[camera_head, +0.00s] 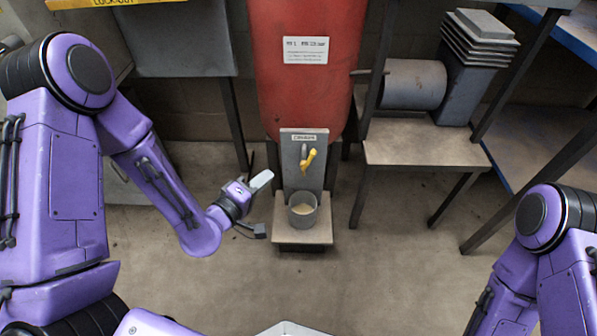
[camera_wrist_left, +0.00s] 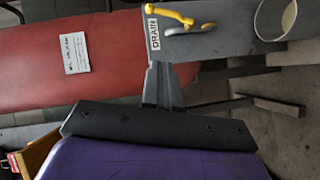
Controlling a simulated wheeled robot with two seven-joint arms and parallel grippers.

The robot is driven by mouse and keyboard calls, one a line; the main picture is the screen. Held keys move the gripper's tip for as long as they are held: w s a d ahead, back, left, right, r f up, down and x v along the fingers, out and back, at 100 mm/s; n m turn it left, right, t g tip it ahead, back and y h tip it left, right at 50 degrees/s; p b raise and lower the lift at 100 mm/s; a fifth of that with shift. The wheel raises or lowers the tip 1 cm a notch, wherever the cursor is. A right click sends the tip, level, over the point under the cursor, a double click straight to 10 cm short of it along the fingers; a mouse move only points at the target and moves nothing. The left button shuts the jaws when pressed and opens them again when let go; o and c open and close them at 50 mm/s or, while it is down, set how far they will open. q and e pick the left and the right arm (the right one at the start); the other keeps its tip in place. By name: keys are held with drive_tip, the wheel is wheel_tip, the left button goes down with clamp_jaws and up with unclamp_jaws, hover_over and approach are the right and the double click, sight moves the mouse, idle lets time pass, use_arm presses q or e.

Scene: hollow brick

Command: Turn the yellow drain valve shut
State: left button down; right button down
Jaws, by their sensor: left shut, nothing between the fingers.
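The yellow drain valve handle (camera_head: 308,160) sits on a grey metal spout on the plate under the red tank (camera_head: 307,70). In the left wrist view the yellow handle (camera_wrist_left: 168,14) lies at the top, above the silver spout (camera_wrist_left: 190,29) and beside the DRAIN label (camera_wrist_left: 153,33). My left gripper (camera_head: 263,180) is shut and empty, to the left of the valve and apart from it. Its fingers (camera_wrist_left: 160,75) point toward the plate in the wrist view. My right gripper is out of view; only its arm shows at the right edge.
A grey cup (camera_head: 303,211) with pale contents stands on a small ledge (camera_head: 290,232) below the spout. A bench (camera_head: 410,150) with a grey cylinder (camera_head: 413,84) stands to the right. A grey cabinet (camera_head: 180,45) is at left. The floor in front is mostly clear.

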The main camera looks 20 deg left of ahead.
use_arm(q)
drive_tip(key=b, duration=0.2)
approach(309, 161)
drive_tip(key=w+a, duration=0.2)
drive_tip(key=w, duration=0.3)
drive_tip(key=w+d, duration=0.1)
drive_tip(key=d, duration=0.2)
drive_tip(key=shift+w+b, duration=0.3)
drive_tip(key=shift+w, duration=0.05)
drive_tip(key=shift+a, duration=0.1)
drive_tip(key=shift+d+r+p, duration=0.1)
drive_tip(key=shift+d+p, duration=0.1)
drive_tip(key=shift+p, duration=0.45)
